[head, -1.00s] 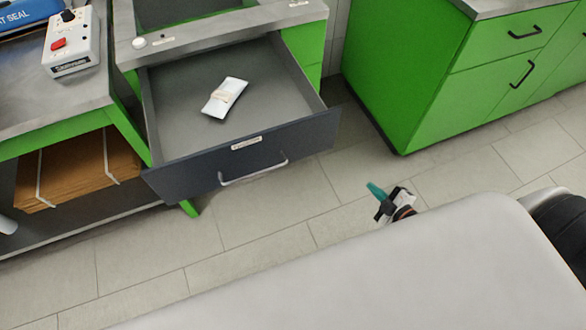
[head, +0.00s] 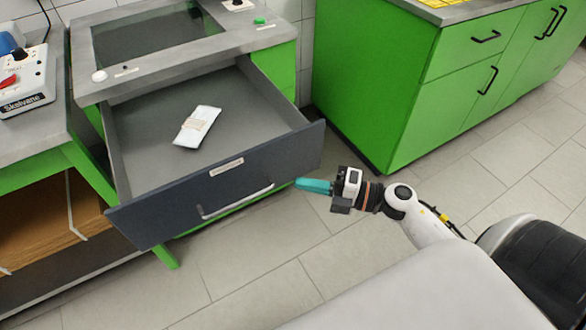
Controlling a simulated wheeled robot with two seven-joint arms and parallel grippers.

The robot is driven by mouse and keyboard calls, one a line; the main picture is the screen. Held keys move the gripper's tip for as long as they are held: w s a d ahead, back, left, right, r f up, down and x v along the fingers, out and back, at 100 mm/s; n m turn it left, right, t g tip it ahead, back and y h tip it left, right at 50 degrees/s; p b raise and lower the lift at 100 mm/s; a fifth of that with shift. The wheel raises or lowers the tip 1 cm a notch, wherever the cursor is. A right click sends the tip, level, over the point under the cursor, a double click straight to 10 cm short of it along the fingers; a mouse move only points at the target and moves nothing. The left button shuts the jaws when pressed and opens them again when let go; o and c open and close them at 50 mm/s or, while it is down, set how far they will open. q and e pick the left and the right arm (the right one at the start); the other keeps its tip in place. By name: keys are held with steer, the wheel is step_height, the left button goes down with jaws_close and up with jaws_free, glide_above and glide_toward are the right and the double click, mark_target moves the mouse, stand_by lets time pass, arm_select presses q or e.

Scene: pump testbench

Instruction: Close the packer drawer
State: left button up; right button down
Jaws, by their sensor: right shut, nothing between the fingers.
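The packer drawer (head: 140,220) is pulled out of the green and grey packer bench (head: 84,90). Its dark front faces me and carries a silver bar handle (head: 237,201) and a small label. A white packet with a pale band (head: 197,126) lies inside on the drawer floor. My right gripper (head: 299,184), with teal fingers, is shut and empty. It is just right of the handle, in front of the right part of the drawer front in this view; I cannot tell whether it touches. My left gripper is not in view.
A green cabinet (head: 365,90) stands to the right, with a floor gap between it and the bench. A side bench with a white control box (head: 25,88) and brown stacked cardboard (head: 45,220) is at left. Tiled floor (head: 235,270) before the drawer is clear.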

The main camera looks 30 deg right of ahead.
mark_target(275, 167)
steer(key=w, duration=0.2)
steer(key=w+a, duration=0.1)
steer(key=shift+w, duration=0.95)
